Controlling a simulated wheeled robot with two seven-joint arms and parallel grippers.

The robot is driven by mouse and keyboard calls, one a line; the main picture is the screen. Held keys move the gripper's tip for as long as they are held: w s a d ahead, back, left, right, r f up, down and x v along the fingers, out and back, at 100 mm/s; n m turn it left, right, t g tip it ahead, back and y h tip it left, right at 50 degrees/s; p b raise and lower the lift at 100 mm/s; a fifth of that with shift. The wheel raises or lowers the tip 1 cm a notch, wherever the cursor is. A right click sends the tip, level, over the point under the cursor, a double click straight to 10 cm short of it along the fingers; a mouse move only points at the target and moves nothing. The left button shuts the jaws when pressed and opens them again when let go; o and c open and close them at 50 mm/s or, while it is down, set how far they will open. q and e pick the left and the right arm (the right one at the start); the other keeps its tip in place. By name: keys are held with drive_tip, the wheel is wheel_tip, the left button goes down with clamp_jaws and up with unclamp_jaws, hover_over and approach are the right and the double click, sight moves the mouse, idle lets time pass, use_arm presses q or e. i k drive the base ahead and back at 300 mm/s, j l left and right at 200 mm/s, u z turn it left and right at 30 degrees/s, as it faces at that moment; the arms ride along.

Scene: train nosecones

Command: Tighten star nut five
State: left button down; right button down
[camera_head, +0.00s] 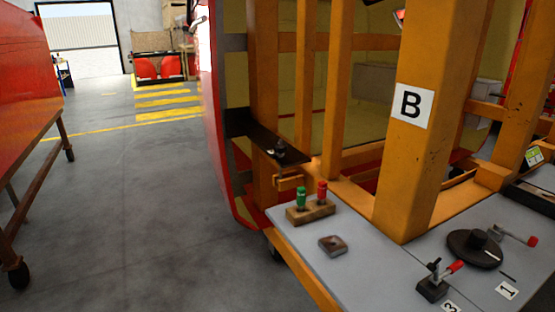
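No label reading five is visible, so I cannot tell which part is star nut five. A small dark knob-like fastener (279,150) sits on a black bracket (250,131) fixed to the orange frame, just above the grey table. Neither of my grippers is in view.
The grey table (375,270) carries a wooden block (311,212) with green and red pegs, a square metal plate (333,246) and red-handled clamps (434,286). An orange post (405,190) bears label B.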

sight(280, 150)
drive_tip(key=i+j+z, duration=0.3)
drive_tip(key=i+j, duration=0.3)
drive_tip(key=i, duration=0.15)
drive_tip(key=i+j+z, duration=0.25)
drive_tip(key=i+j, duration=0.45)
drive_tip(key=j, duration=0.1)
